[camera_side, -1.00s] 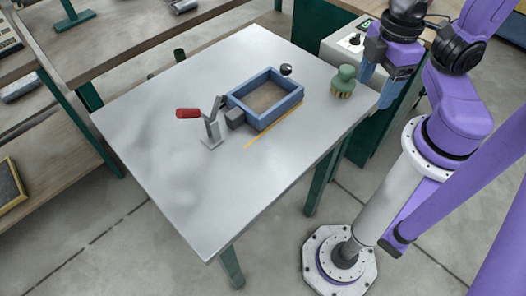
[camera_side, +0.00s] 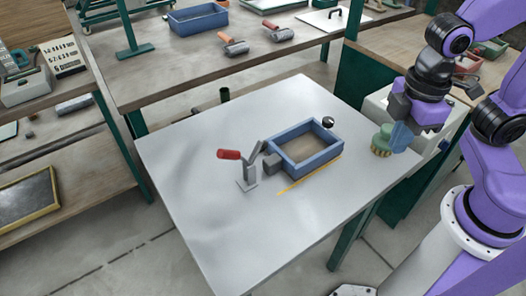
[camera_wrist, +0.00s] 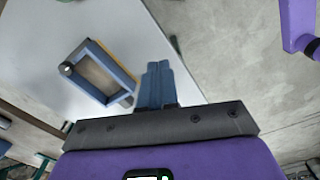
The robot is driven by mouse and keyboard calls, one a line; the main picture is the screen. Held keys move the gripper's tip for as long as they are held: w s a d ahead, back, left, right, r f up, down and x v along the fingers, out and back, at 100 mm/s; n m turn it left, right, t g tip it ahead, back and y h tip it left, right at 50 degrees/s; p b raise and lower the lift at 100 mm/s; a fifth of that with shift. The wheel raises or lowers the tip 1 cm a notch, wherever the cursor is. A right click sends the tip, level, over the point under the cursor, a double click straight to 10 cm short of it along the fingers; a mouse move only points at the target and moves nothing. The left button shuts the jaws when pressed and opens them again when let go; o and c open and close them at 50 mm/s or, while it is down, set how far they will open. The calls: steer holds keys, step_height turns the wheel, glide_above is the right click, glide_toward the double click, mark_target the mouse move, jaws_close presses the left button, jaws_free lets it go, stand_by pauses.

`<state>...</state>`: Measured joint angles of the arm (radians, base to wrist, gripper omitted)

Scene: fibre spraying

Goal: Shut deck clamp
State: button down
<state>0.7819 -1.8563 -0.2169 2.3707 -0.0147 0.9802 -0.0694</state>
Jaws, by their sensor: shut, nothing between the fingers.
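The deck clamp (camera_side: 247,176) stands on the grey table to the left of a blue rectangular frame (camera_side: 305,159). Its red handle (camera_side: 229,154) points out to the left, raised above the table. A dark grey block (camera_side: 272,164) sits between the clamp and the frame. My gripper (camera_side: 402,137) has blue fingers held together with nothing between them. It is at the right end of the table, beside the green brush and well away from the clamp. The wrist view shows the closed fingers (camera_wrist: 155,85) and the frame (camera_wrist: 113,66); the clamp is not seen there.
A green-topped brush (camera_side: 379,142) stands near the table's right edge, close to my gripper. A black ball knob (camera_side: 328,122) is at the frame's far corner. A yellow strip (camera_side: 310,175) lies along its near side. The table's front (camera_side: 250,235) is clear.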

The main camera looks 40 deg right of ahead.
steer(key=w+a+r+n+h, duration=0.1)
steer(key=w+a+r+n, duration=0.1)
steer(key=w+a, duration=0.9)
steer(key=w+a+r+n+h, duration=0.2)
steer(key=w+a+r, duration=0.1)
steer(key=w+a, duration=0.9)
steer(key=shift+a+n, duration=0.25)
steer(key=shift+n, duration=0.15)
glide_toward(258, 142)
steer(key=f, duration=0.1)
steer(key=a+f, duration=0.1)
steer(key=f, duration=0.1)
steer(key=a+f, duration=0.1)
steer(key=shift+w+f, duration=0.15)
steer(key=shift+f, duration=0.1)
steer(key=shift+d+f, duration=0.2)
steer(key=shift+d, duration=0.25)
steer(key=shift+d+f, duration=0.25)
steer(key=shift+d, duration=0.25)
steer(key=shift+d+f, duration=0.4)
steer(key=shift+d, duration=0.25)
steer(key=shift+d, duration=0.1)
steer(key=shift+d+y, duration=0.2)
steer(key=shift+y, duration=0.2)
